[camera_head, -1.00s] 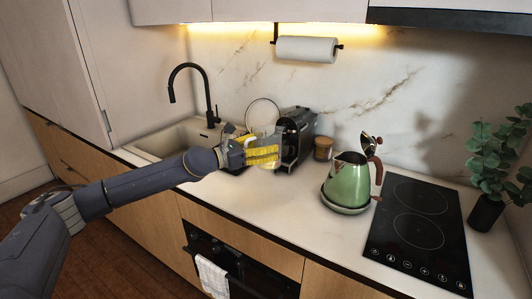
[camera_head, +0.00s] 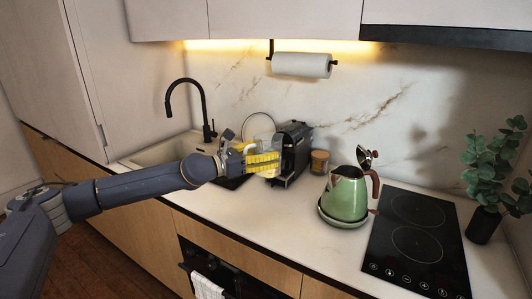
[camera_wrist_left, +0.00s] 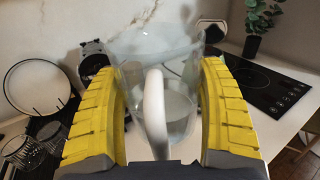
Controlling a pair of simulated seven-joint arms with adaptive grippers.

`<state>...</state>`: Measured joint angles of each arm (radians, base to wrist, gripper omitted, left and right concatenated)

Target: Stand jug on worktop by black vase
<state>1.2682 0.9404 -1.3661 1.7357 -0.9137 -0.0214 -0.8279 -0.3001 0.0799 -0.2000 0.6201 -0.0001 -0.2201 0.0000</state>
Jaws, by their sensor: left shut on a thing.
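The jug (camera_head: 264,143) is clear glass with a pale handle. My left gripper (camera_head: 262,163) has yellow fingers and is shut on it, holding it in front of the coffee machine. In the left wrist view the jug (camera_wrist_left: 185,100) is between the two yellow fingers (camera_wrist_left: 162,110), its white handle facing the camera. I cannot tell the gap below the jug. The black vase (camera_head: 485,221) holds a leafy plant and stands at the far right of the worktop (camera_head: 280,225), beyond the hob. The vase (camera_wrist_left: 252,46) also shows in the wrist view. My right gripper is not in view.
A green kettle (camera_head: 346,195) with its lid up stands between the jug and the black hob (camera_head: 414,240). A dark coffee machine (camera_head: 294,153) and a small amber jar (camera_head: 319,162) are behind. The sink and tap (camera_head: 205,110) are at the left. The worktop front is clear.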

